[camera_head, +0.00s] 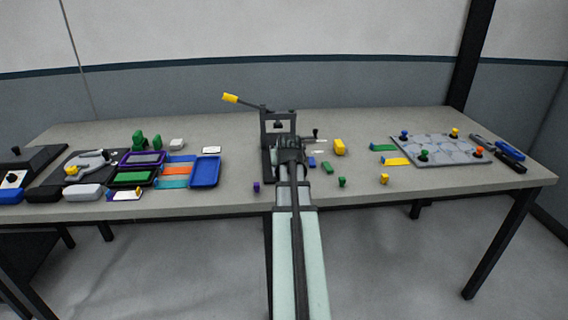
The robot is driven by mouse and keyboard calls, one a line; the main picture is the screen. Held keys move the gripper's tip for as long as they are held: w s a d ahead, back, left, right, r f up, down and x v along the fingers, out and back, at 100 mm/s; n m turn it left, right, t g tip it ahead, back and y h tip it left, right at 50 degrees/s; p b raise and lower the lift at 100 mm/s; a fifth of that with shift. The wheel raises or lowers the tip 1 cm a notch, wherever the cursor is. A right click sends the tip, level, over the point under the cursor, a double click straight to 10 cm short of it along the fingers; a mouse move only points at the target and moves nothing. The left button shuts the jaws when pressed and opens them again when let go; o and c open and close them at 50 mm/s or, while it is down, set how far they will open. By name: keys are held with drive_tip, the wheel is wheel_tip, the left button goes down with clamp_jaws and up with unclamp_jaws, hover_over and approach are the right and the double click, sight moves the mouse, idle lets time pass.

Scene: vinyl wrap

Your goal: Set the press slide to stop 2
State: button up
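The press, a dark upright frame (264,127), stands near the middle of the table, with a lever ending in a yellow grip (230,98) that points up and left. A small dark knob or handle (315,133) shows just right of the frame. My arm reaches in from the bottom of the picture. My gripper (289,142) is in front of the press's lower right part and overlaps it in the picture. I cannot tell whether it touches the press. Its fingers are too small and dark to read. The press slide and its stops are largely hidden behind my gripper.
Left are a blue tray (206,184), colored strips (174,170) and a purple-framed tray (122,160). Blue-and-black tools (510,153) lie far right. The front-right table is mostly clear.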

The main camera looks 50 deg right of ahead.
clamp_jaws()
idle(0.3)
drive_tip(key=w+d, duration=0.8)
drive_tip(key=shift+s+a, duration=0.1)
unclamp_jaws()
idle(0.3)
